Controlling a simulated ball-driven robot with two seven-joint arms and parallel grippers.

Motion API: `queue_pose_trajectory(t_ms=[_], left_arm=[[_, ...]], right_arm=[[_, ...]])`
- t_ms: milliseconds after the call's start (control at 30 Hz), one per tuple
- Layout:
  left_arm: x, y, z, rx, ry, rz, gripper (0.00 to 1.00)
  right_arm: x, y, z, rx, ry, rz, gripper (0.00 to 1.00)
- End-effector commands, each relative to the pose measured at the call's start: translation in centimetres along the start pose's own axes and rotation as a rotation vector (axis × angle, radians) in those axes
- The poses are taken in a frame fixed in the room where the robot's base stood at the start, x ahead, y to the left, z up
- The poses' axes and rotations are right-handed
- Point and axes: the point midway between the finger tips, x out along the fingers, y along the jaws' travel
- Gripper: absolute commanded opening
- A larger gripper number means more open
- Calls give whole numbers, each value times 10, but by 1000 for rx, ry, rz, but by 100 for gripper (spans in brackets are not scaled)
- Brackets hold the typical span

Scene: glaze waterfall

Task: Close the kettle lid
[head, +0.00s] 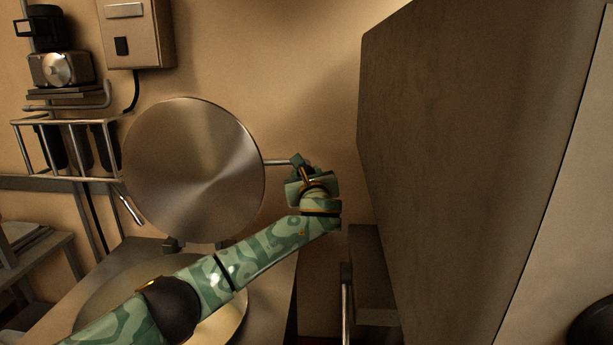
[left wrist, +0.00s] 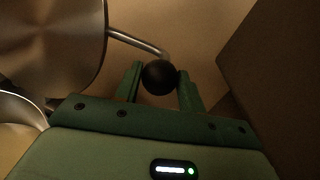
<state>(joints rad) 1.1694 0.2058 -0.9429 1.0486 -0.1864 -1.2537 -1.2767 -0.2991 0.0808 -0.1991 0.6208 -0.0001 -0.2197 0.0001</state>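The kettle lid (head: 190,170) is a large round brushed-metal disc, standing open and nearly upright behind the kettle; its edge shows in the left wrist view (left wrist: 50,40). A thin metal handle (head: 275,162) sticks out from its right side and ends in a black ball knob (left wrist: 159,78). The kettle (head: 235,325) lies below with its round rim partly hidden by my left arm. My left gripper (head: 300,165) is at the handle's end, its fingers against both sides of the knob in the left wrist view (left wrist: 159,75). My right gripper is not in view.
A tall dark panel or cabinet (head: 450,140) stands close on the right of my left gripper. A wire rack (head: 70,150) and a wall box (head: 135,35) are at the left. A side table (head: 35,250) is at the lower left.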

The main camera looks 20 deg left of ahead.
Motion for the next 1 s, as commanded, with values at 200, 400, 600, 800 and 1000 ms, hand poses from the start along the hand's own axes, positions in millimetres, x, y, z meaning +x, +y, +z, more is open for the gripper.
queue_pose_trajectory(t_ms=[200,400,600,800,1000], left_arm=[[-2,0,-1,-1,-3,-2,0],[-17,5,-8,-9,-49,-11,0],[-52,16,-26,-35,-162,-32,0],[-91,29,-55,-69,-308,-57,0],[-122,41,-83,-97,-439,-78,0]], right_arm=[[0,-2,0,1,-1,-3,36],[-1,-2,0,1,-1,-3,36],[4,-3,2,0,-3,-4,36],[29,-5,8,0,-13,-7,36],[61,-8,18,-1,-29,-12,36]])
